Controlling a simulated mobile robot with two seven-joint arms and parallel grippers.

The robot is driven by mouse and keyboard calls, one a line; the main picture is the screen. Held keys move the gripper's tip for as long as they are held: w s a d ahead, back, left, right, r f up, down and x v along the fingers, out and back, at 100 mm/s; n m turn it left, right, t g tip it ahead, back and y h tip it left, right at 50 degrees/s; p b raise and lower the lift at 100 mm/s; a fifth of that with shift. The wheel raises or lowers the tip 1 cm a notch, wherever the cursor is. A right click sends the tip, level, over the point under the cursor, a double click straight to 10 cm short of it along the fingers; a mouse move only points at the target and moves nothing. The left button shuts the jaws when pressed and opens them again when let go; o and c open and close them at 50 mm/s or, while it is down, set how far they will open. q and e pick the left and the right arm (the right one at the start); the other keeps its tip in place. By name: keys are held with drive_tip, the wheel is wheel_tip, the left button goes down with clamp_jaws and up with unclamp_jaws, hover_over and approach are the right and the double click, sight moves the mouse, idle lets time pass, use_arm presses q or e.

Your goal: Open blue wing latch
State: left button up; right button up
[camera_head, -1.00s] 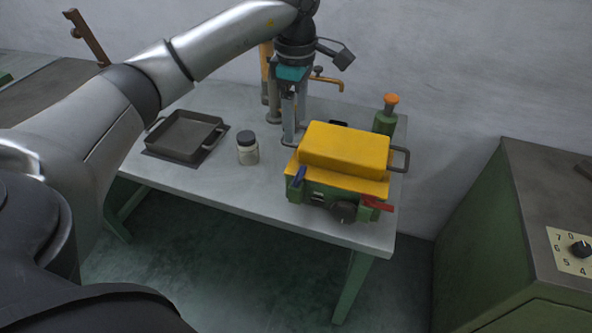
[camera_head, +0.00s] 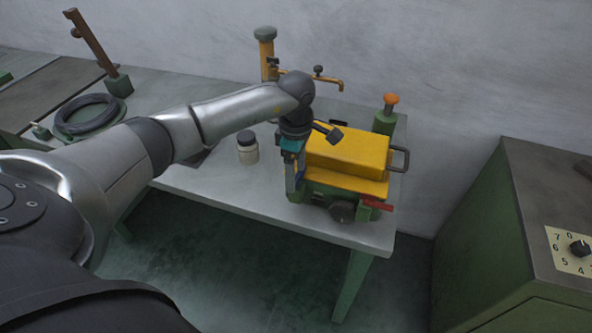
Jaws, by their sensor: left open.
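The machine is a green box (camera_head: 320,196) with a yellow lid (camera_head: 348,150), standing on the table's right part. The blue wing latch (camera_head: 299,172) is at its front left corner, mostly hidden by my left gripper. My left gripper (camera_head: 293,188) is open and points down at that corner, with its fingers close beside the latch. I cannot tell whether they touch it or are around it. A red latch (camera_head: 377,205) sticks out at the front right corner. My right gripper is not in view.
A dark knob (camera_head: 342,211) is on the machine's front. A jar (camera_head: 247,148) stands left of it, and a green bottle with an orange cap (camera_head: 386,115) behind it. An orange tap stand (camera_head: 266,60) is at the back. A green cabinet (camera_head: 500,230) stands at right.

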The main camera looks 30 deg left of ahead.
use_arm(q)
clamp_jaws()
idle(0.6)
